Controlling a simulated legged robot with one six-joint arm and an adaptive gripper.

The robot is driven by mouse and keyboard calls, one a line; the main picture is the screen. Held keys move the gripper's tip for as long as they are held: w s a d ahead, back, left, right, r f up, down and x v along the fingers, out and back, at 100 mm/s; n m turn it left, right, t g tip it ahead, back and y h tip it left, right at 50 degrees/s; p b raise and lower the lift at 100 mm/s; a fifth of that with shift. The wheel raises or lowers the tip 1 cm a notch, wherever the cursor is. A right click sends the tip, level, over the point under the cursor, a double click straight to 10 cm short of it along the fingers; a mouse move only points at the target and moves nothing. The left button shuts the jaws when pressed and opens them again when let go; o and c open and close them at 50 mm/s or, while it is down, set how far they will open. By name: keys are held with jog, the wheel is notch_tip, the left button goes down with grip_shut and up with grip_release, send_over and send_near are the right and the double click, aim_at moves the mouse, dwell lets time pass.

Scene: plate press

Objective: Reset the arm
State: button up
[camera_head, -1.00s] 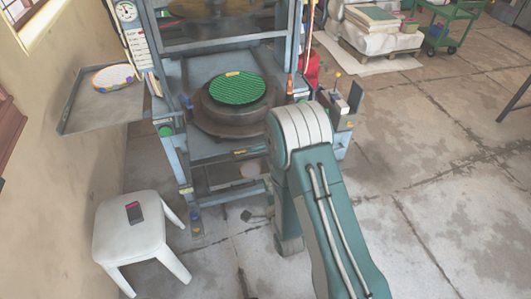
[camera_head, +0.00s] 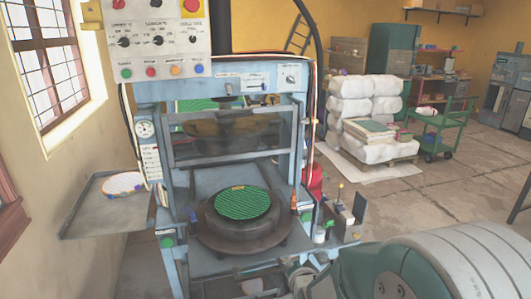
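My teal and grey arm fills the bottom right of the head view, large and close to the camera. My gripper's fingers do not show; they are hidden by the arm or below the frame. The blue-grey plate press (camera_head: 225,77) stands left of the arm. A round green ribbed plate (camera_head: 242,203) lies on its dark round lower platen (camera_head: 242,236). The press stands open above the plate. The arm overlaps the press's lower right front in the picture; I cannot tell how far apart they are.
A control panel (camera_head: 158,42) with knobs and a red button is at the upper left. A side tray (camera_head: 95,215) holds a patterned oval plate (camera_head: 122,184). White wrapped stacks (camera_head: 365,100) and a green cart (camera_head: 440,125) stand behind. Floor at right is open.

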jog(key=s+d+r+n+g, duration=0.2)
jog(key=s+r+n, duration=0.1)
jog(key=s, duration=0.5)
jog(key=s+d+r+n+g+h, duration=0.1)
jog(key=s+d+r+n+g, duration=0.1)
jog(key=s+r, duration=0.4)
jog(key=s+d+r+n+g+h, duration=0.1)
jog(key=s+d+r+n+g, duration=0.1)
jog(key=s, duration=0.9)
notch_tip(320, 180, up, 2)
jog(key=shift+s+d+r+n+g, duration=0.25)
jog(key=shift+s+d+n+g, duration=0.15)
jog(key=shift+d+n, duration=0.6)
